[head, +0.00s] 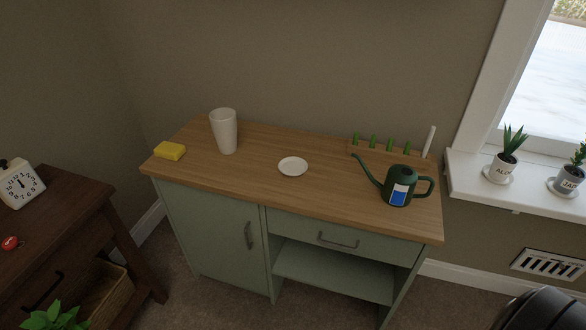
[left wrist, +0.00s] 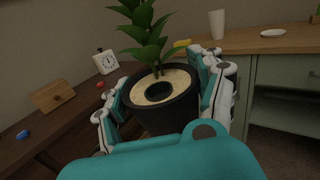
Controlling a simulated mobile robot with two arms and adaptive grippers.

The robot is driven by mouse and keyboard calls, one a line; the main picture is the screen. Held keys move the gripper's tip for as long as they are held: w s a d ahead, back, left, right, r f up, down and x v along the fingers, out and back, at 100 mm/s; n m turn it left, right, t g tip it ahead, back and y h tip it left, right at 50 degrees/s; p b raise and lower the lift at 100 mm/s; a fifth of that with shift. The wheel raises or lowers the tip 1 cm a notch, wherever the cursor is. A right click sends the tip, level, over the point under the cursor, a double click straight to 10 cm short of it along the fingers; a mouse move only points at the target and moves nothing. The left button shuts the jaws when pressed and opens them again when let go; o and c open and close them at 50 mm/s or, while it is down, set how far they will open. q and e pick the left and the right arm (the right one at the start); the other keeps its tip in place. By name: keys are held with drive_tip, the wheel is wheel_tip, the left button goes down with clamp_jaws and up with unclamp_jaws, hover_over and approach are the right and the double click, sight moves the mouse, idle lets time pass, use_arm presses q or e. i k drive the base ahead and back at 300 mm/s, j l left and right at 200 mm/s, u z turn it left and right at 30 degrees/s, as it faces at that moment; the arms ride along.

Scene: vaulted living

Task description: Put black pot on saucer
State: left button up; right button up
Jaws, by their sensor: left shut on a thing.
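The black pot (left wrist: 162,118) holds a green leafy plant and pale soil with a dark round hole or disc in it. My left gripper (left wrist: 160,76) is shut on the pot, a finger on either side, and the pot looks upright. In the head view only the plant's leaves (head: 55,318) show at the bottom left edge; the pot is hidden there. The white saucer (head: 292,166) lies empty on the wooden cabinet top, well away from the pot. It also shows in the left wrist view (left wrist: 273,33). My right gripper is not in view.
On the cabinet top (head: 250,185) stand a white vase (head: 224,131), a yellow sponge (head: 169,151), a green watering can (head: 398,187) and a wooden rack (head: 385,152). Around the saucer it is clear. A dark side table (head: 75,220) with a clock (head: 20,184) stands left.

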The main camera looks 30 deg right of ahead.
sight(293, 167)
drive_tip(key=z, duration=1.2)
drive_tip(key=i+j+z, duration=0.1)
drive_tip(key=i, duration=0.3)
drive_tip(key=i+j, duration=0.25)
drive_tip(key=i, duration=0.2)
drive_tip(key=i+j+z, duration=0.15)
drive_tip(key=i, duration=0.25)
